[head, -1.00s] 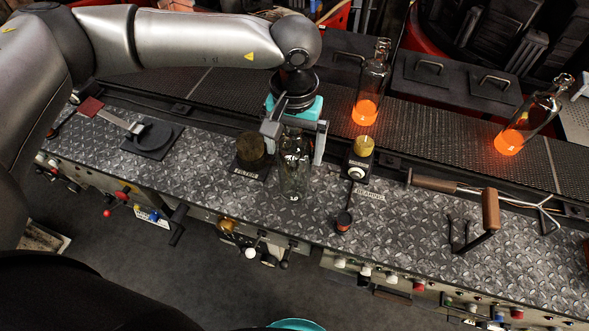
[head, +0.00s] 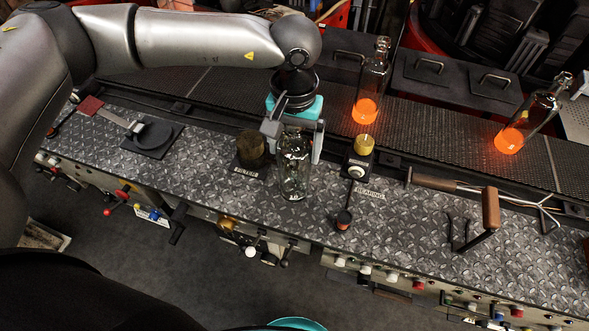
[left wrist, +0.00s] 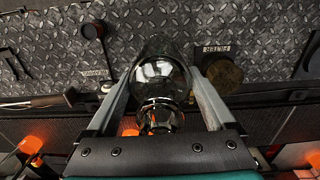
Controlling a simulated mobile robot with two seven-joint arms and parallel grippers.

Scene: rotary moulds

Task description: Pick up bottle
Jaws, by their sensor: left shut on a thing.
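A clear glass bottle (head: 294,172) stands upright on the diamond-plate bench top (head: 390,218) in the head view. My left gripper (head: 295,146) is shut on the bottle's upper part, one finger on each side. In the left wrist view the bottle (left wrist: 158,82) lies between the two fingers of the left gripper (left wrist: 160,95). I cannot tell whether the bottle's base touches the plate. My right gripper is not in view.
Two bottles with glowing orange bases stand on the conveyor, one behind (head: 367,95) and one at right (head: 518,130). A brown-handled lever (head: 490,210) stands further right.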

